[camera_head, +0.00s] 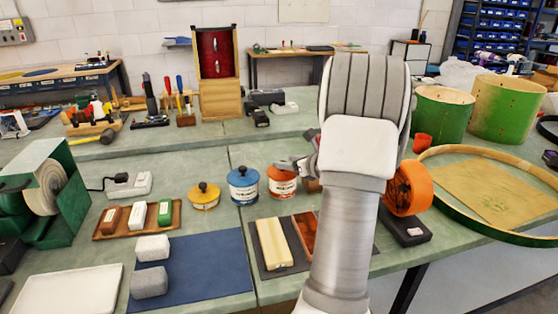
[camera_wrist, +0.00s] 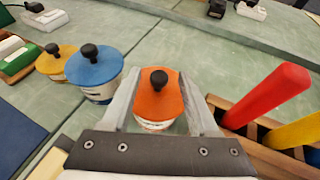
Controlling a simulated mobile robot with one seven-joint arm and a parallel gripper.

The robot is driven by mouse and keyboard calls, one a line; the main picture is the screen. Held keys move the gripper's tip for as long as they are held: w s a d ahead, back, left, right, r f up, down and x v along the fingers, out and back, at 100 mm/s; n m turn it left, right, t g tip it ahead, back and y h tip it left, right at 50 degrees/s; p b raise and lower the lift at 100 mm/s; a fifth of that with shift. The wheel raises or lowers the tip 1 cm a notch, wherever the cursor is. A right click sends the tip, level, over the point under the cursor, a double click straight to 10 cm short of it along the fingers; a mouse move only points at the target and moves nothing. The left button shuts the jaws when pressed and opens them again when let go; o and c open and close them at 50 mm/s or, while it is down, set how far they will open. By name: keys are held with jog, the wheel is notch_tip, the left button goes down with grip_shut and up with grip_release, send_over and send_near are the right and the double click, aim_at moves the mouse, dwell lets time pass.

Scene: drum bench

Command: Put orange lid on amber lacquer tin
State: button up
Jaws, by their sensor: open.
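The orange lid (camera_wrist: 158,100) with a black knob lies on top of a tin with a white label (camera_wrist: 155,126) in the wrist view. In the head view this tin (camera_head: 282,189) is last on the right in a row of three, partly behind my gripper (camera_head: 288,163). I take it for the amber lacquer tin. My gripper, also in the wrist view (camera_wrist: 160,79), is open, with one finger on either side of the orange lid. Whether the fingers touch it, and whether the lid is fully seated, I cannot tell.
A blue-lidded tin (camera_head: 243,186) stands close to the left, then a yellow-lidded tin (camera_head: 204,197). A rack with red and yellow handles (camera_wrist: 265,97) is to the right in the wrist view. A blue mat (camera_head: 205,260) lies in front.

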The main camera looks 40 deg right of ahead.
jog(key=v, duration=0.6)
jog(key=shift+s, duration=0.2)
